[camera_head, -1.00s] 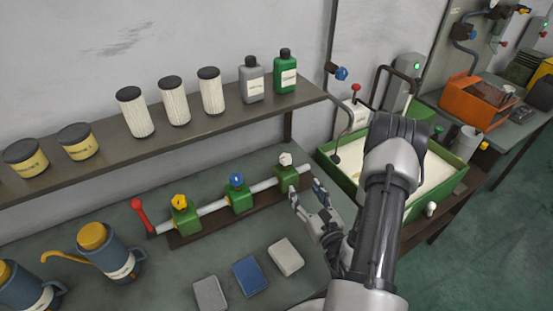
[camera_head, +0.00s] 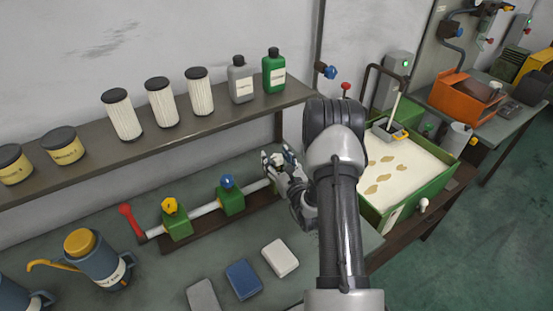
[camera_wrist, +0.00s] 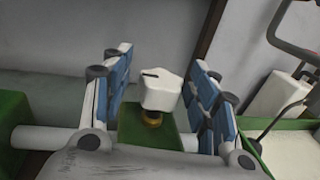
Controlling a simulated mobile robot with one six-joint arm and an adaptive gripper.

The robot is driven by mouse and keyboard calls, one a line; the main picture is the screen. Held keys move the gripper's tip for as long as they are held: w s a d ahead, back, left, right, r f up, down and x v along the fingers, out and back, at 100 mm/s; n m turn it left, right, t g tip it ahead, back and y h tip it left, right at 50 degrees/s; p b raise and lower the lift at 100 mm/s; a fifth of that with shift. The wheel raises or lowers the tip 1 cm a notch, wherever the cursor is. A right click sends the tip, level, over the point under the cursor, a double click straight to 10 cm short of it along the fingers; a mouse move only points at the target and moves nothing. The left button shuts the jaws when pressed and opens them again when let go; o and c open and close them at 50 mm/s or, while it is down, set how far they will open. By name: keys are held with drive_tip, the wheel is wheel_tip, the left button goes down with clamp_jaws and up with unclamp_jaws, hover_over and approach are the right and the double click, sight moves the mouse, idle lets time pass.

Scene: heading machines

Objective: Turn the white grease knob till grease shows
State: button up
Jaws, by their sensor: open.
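The white grease knob (camera_wrist: 160,92) sits on a brass stem on top of a green block (camera_wrist: 133,127) on a white pipe. In the wrist view it stands between the open fingers of my gripper (camera_wrist: 160,95), with a gap on each side. In the head view my gripper (camera_head: 280,157) is at the right end of the pipe (camera_head: 203,208), over the white knob's block, and mostly hides it. No grease can be made out at the block.
A blue knob (camera_head: 227,181), a yellow knob (camera_head: 170,205) and a red lever (camera_head: 129,218) are along the same pipe. A shelf (camera_head: 60,187) with bottles and filters runs behind. A green tray (camera_head: 434,187) stands right of my arm.

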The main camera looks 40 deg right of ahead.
drive_tip(key=shift+c, duration=0.4)
drive_tip(key=c, duration=1)
drive_tip(key=shift+y, duration=0.3)
